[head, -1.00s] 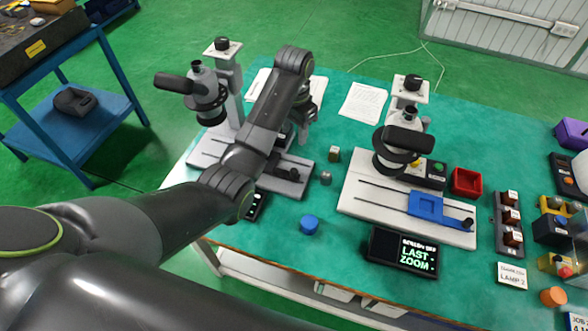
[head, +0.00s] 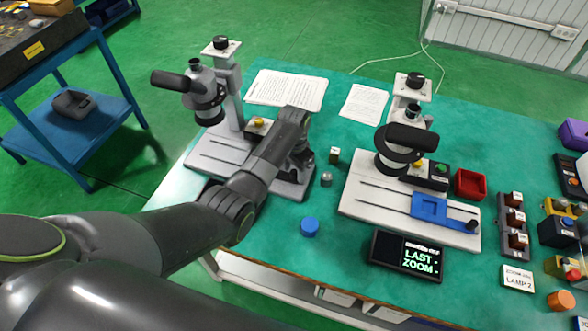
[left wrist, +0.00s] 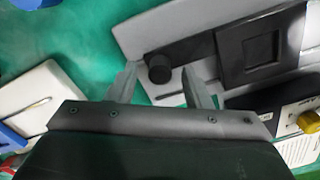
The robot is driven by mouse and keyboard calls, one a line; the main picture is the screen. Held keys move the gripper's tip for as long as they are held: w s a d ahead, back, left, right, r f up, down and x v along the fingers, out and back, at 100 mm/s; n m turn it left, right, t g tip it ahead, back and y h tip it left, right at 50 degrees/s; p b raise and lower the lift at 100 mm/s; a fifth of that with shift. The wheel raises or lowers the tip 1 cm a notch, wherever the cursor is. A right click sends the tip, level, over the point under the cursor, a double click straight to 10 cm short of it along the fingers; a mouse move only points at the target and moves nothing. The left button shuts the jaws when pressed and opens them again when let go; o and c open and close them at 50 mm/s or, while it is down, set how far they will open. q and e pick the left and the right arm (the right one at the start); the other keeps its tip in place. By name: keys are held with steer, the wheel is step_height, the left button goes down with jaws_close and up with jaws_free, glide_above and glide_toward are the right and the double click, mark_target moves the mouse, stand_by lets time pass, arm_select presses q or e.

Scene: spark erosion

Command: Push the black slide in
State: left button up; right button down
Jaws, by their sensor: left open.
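The black slide (left wrist: 252,48) shows in the left wrist view, with a square window and a round black knob (left wrist: 158,68) at its end. It lies on the grey base (left wrist: 185,40) of the left microscope (head: 207,98). My left gripper (left wrist: 163,88) is open, with one finger on each side of the knob in that picture. I cannot tell whether either finger touches it. In the head view my left arm and gripper hide the slide, above the right part of the base. My right gripper is not in view.
A second microscope (head: 400,145) with a blue slide (head: 430,207) stands to the right. A blue cap (head: 310,227), a small grey knob (head: 326,180) and a display (head: 405,254) reading "LAST ZOOM" are on the green table. Papers (head: 287,90) lie behind the base.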

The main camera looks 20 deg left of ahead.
arm_select(q)
steer(key=shift+f, duration=0.3)
steer(key=shift+c, duration=0.4)
jaws_close()
steer(key=shift+a+r, duration=0.1)
steer(key=shift+a, duration=0.35)
steer(key=a, duration=0.4)
steer(key=a+p, duration=0.1)
steer(key=a, duration=0.4)
steer(key=a+p, duration=0.1)
steer(key=a, duration=0.4)
steer(key=shift+w+a, duration=0.25)
steer(key=shift+w, duration=0.05)
steer(key=shift+c, duration=1.1)
jaws_free()
steer(key=shift+a, duration=0.1)
steer(key=o, duration=0.3)
